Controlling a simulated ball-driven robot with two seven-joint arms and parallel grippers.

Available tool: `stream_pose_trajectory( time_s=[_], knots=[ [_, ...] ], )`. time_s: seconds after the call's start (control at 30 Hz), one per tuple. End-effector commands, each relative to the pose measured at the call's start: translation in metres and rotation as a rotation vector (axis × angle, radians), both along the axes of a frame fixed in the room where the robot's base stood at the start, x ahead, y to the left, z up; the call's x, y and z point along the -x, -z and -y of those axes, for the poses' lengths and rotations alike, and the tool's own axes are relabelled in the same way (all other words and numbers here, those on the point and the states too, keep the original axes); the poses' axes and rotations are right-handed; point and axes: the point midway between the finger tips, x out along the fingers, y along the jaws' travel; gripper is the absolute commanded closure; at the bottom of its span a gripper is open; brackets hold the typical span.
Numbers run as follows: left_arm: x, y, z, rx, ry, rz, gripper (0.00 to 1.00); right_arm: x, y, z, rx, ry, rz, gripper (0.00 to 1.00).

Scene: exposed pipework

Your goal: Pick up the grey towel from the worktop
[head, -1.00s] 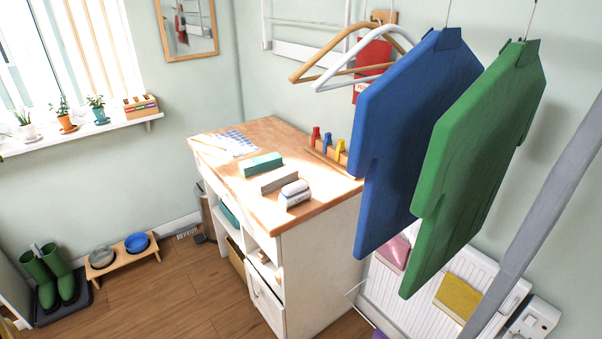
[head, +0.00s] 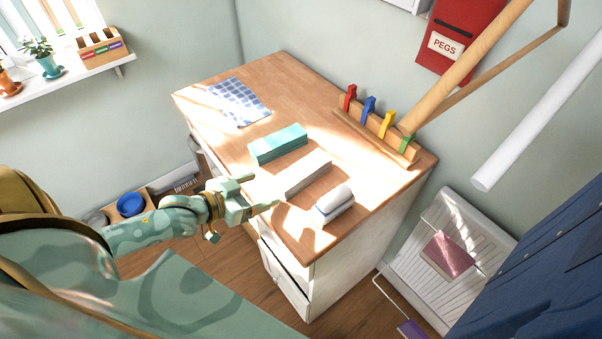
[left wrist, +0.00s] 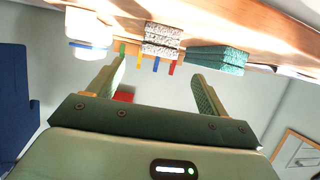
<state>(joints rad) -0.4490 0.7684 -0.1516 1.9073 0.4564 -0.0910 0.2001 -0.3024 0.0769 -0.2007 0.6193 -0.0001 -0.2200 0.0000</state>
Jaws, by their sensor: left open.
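The grey towel (head: 305,174) lies folded on the wooden worktop (head: 290,82), between a folded teal towel (head: 278,144) and a white rolled item (head: 334,202). In the left wrist view, which looks upside down, the grey towel (left wrist: 161,40) shows as a speckled folded stack beside the teal one (left wrist: 215,58). My left gripper (head: 262,192) is open and empty at the worktop's front edge, just in front of the grey towel and apart from it. Its two fingers (left wrist: 160,78) stand wide apart in the wrist view, with the towel beyond them. My right gripper is not in view.
A blue checked cloth (head: 238,101) lies at the worktop's far left. A wooden rack with coloured pegs (head: 375,128) stands along the back. The worktop's middle back is clear.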

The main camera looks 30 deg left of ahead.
Motion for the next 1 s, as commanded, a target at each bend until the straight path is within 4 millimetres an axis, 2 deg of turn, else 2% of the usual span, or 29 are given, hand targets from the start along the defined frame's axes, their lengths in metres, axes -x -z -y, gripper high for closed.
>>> stream_pose_trajectory(
  time_s=[0.1,0.2,0.43,0.67,0.97,1.0],
  knots=[
    [-0.026,0.013,0.009,-0.001,-0.001,0.002,0.22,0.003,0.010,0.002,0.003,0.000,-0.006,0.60],
    [-0.041,0.020,0.014,-0.001,-0.001,0.001,0.22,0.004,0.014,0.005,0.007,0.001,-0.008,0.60],
    [-0.059,0.027,0.020,-0.002,-0.001,0.002,0.22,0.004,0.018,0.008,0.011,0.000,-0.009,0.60],
    [-0.090,0.044,0.031,-0.002,-0.001,0.001,0.22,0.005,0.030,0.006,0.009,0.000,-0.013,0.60],
    [-0.095,0.045,0.034,-0.004,0.000,-0.001,0.22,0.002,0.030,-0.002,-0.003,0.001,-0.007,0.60],
    [-0.095,0.045,0.033,-0.004,0.000,-0.001,0.30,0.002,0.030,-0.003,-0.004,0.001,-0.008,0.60]
  ],
)
